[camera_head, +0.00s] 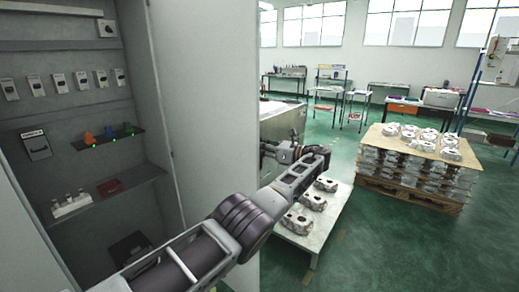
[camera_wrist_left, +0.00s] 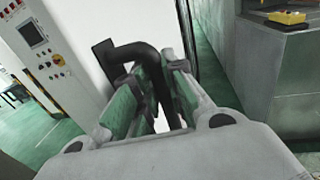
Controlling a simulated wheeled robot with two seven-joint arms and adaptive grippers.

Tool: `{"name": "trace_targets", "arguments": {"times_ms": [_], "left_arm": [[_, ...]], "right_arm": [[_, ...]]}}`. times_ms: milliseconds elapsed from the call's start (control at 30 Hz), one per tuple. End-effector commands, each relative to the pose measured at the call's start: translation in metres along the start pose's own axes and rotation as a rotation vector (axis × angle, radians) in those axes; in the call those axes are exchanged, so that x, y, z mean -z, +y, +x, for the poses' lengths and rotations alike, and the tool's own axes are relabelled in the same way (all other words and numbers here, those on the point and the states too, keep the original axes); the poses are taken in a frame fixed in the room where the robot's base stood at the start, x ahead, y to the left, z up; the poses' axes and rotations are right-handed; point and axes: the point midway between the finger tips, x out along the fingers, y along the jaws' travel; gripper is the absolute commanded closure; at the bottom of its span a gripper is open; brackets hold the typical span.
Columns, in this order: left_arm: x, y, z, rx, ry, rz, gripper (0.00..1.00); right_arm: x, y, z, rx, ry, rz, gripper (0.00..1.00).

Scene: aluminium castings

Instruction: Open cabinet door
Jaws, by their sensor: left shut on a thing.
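The grey cabinet door (camera_head: 205,110) stands open in the head view, with the cabinet interior (camera_head: 65,120) exposed to its left. My left arm reaches past the door's free edge and bends back to its outer side. My left gripper (camera_wrist_left: 158,88) is shut on the dark bent door handle (camera_wrist_left: 132,52) in the left wrist view, with the white outer face of the door behind. In the head view the door hides the fingers and the handle. My right gripper is not in view.
Inside the cabinet are shelves (camera_head: 110,138) with small coloured items and switches. Right of the door, a low table (camera_head: 300,236) holds castings, and a pallet stack of castings (camera_head: 410,178) stands farther right. Green floor (camera_head: 400,250) is open at the front right.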

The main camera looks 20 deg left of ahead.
Motion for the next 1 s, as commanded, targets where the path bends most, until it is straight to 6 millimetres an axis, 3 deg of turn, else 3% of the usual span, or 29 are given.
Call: {"name": "trace_targets", "arguments": {"times_ms": [533, 567, 700, 1000], "left_arm": [[0.0014, 0.0002, -0.0015, -0.002, 0.001, 0.005, 1.0], [0.0014, 0.0002, -0.0014, -0.002, 0.001, 0.005, 0.84], [0.0011, 0.0002, -0.0013, -0.002, 0.001, 0.003, 0.66], [0.0004, 0.0001, -0.001, -0.002, 0.0, 0.001, 0.65]], "right_arm": [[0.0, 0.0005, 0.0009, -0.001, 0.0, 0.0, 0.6], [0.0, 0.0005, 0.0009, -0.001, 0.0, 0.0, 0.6], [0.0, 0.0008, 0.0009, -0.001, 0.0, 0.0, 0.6], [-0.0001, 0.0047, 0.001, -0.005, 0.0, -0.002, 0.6]]}}
